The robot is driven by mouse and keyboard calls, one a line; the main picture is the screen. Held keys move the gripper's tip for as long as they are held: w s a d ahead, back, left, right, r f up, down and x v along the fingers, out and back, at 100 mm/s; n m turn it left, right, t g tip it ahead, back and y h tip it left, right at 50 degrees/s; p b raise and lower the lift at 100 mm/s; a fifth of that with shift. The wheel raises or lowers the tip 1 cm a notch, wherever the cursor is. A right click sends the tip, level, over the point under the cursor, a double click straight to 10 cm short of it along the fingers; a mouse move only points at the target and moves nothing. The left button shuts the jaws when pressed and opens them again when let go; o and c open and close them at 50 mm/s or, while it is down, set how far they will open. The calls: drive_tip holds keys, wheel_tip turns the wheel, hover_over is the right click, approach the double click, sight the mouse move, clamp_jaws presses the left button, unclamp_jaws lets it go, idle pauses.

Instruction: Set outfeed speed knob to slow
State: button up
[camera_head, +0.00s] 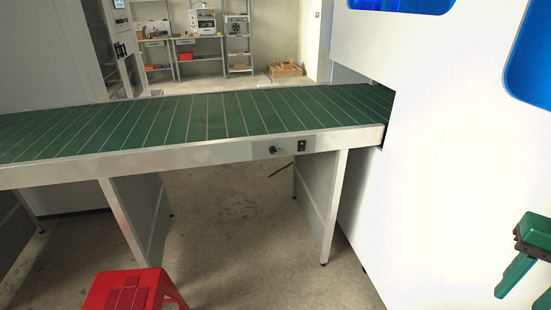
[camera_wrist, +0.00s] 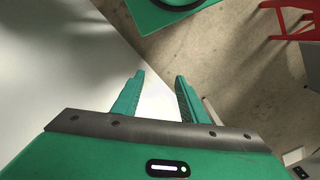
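The outfeed conveyor (camera_head: 200,118) has a green slatted belt and a grey side rail. A small control panel on the rail's front face carries a dark knob (camera_head: 272,149) with a black switch (camera_head: 301,146) to its right. The knob's pointer setting is too small to read. My gripper (camera_head: 512,278) is at the right edge of the head view, well to the right of the knob and lower. In the wrist view my gripper (camera_wrist: 161,88) shows two green fingers apart with nothing between them. The knob does not show in the wrist view.
A white machine housing (camera_head: 440,120) with blue windows fills the right side. A red stool (camera_head: 134,290) stands on the floor in front of the conveyor. Shelves with equipment (camera_head: 202,22) stand behind. The floor before the panel (camera_head: 260,250) is clear.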

drive_tip(key=w+d+f+m+t+h, duration=0.1)
drive_tip(key=w+d+m+t+h, duration=0.15)
drive_tip(key=w, duration=0.85)
drive_tip(key=w+d+m+t+h, duration=0.1)
drive_tip(key=w+d+h, duration=0.25)
drive_tip(key=w, duration=0.75)
drive_tip(key=w+a+t+h, duration=0.1)
drive_tip(key=w+a+t, duration=0.2)
drive_tip(key=w, duration=0.6)
drive_tip(key=w+a+t+h, duration=0.1)
drive_tip(key=w+a+t, duration=0.2)
drive_tip(key=w, duration=0.6)
drive_tip(key=w+a+n+t+y, duration=0.1)
drive_tip(key=w+a+t, duration=0.2)
drive_tip(key=w+a, duration=0.45)
drive_tip(key=n+t+y, duration=0.5)
drive_tip(key=n+y, duration=0.1)
drive_tip(key=y, duration=0.7)
approach(274, 153)
drive_tip(key=shift+g, duration=0.25)
drive_tip(key=shift+x, duration=4.3)
